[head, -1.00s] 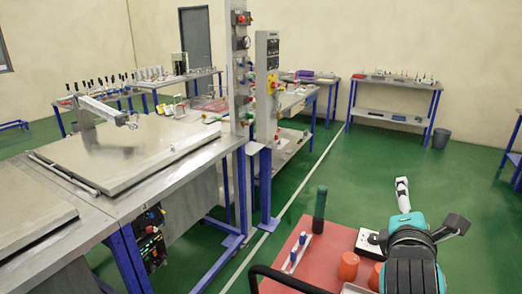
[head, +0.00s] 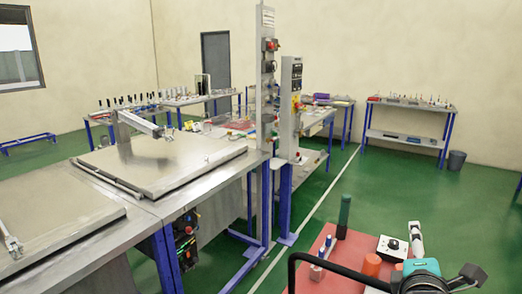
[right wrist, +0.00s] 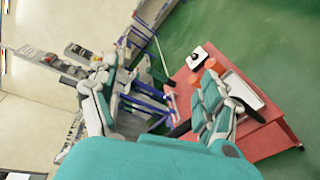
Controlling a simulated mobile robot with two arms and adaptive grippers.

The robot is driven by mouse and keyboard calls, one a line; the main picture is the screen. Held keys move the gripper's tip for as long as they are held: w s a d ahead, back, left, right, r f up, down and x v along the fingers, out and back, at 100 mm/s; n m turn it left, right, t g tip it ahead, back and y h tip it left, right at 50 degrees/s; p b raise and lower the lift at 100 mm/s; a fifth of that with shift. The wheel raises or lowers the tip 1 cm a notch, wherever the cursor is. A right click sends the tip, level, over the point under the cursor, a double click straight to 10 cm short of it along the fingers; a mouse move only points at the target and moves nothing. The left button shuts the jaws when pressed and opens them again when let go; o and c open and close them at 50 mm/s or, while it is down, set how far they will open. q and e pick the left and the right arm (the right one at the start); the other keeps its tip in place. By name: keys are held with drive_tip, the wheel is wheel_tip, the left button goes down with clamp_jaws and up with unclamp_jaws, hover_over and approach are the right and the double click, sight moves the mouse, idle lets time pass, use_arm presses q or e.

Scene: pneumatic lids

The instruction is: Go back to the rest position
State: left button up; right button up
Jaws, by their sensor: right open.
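My right arm comes in at the lower right of the head view as a teal and black shape, its gripper (head: 440,262) partly cut off by the lower edge. In the right wrist view the right gripper (right wrist: 158,85) has its two teal and grey fingers spread wide, with nothing held between them. It hangs in the air, and the red-topped cart (right wrist: 250,135) appears beyond its right finger. My left gripper is in neither view.
Metal workbenches with flat metal lids (head: 160,165) fill the left side. A control post (head: 267,100) rises at their right end. A green cylinder (head: 344,212), an orange cylinder (head: 371,265) and a black-knobbed white box (head: 391,249) stand on the red cart. Green floor lies open at right.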

drive_tip(key=s+a+f+m+g+y, duration=0.2)
drive_tip(key=s+f+m+g, duration=0.15)
drive_tip(key=f, duration=0.75)
drive_tip(key=s+a+f+m+g+y, duration=0.25)
drive_tip(key=s+f+m, duration=0.2)
drive_tip(key=f, duration=0.55)
drive_tip(key=s+a+f+m+g+y, duration=0.4)
drive_tip(key=s+f+m, duration=0.3)
drive_tip(key=s+f, duration=0.65)
drive_tip(key=s+f+g, duration=0.1)
drive_tip(key=s+f, duration=0.1)
drive_tip(key=f, duration=1.1)
drive_tip(key=s+f, duration=0.2)
drive_tip(key=f, duration=1.1)
drive_tip(key=s+d+f+g, duration=0.1)
drive_tip(key=s+d+f, duration=0.1)
drive_tip(key=s+f, duration=1.2)
drive_tip(key=shift+s+d+f+n+g+h+b, duration=0.2)
drive_tip(key=shift+s+f+n+g+h+b, duration=0.2)
drive_tip(key=shift+s, duration=0.4)
